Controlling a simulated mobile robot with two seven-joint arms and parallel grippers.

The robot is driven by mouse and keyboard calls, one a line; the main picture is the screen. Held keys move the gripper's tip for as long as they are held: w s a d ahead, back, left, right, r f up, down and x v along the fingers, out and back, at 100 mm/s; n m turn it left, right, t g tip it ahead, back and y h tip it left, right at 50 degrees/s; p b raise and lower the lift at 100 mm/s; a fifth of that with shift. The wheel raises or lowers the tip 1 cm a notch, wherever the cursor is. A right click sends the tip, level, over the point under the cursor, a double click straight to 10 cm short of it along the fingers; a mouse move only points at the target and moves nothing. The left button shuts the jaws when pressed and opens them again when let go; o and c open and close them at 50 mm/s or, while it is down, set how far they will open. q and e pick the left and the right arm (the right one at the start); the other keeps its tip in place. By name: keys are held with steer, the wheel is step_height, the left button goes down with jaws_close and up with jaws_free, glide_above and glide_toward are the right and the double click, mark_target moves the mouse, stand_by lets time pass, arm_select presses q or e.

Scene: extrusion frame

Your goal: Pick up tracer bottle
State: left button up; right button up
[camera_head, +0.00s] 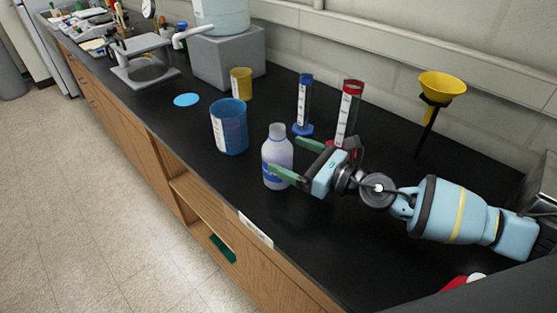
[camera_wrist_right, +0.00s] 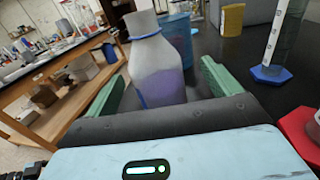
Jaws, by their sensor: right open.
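The tracer bottle (camera_head: 278,152) is a translucent bottle with a pale cap, purple contents and a blue label, standing upright on the black bench. My right gripper (camera_head: 289,160) is open, its green fingers spread at the bottle's near right side. In the right wrist view the bottle (camera_wrist_right: 156,65) stands between the two fingers of the gripper (camera_wrist_right: 163,85), a little ahead of the palm. I cannot tell whether a finger touches it. My left gripper is not in view.
A blue beaker (camera_head: 229,127) stands just behind the bottle, with a yellow cup (camera_head: 241,84) farther back. A blue-based cylinder (camera_head: 304,104) and a red-topped cylinder (camera_head: 348,112) stand behind the gripper. A yellow funnel (camera_head: 442,87) is at right. The bench's front edge is close.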

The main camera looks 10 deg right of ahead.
mark_target(272, 149)
steer(key=shift+w+a, duration=0.2)
steer(key=shift+w, duration=0.05)
steer(key=shift+w+a+r, duration=0.1)
steer(key=shift+w+a, duration=0.05)
steer(key=shift+a, duration=0.15)
steer(key=x, duration=0.4)
steer(key=shift+a+f, duration=0.25)
steer(key=shift+a, duration=0.05)
steer(key=c, duration=1.3)
steer(key=shift+r, duration=0.15)
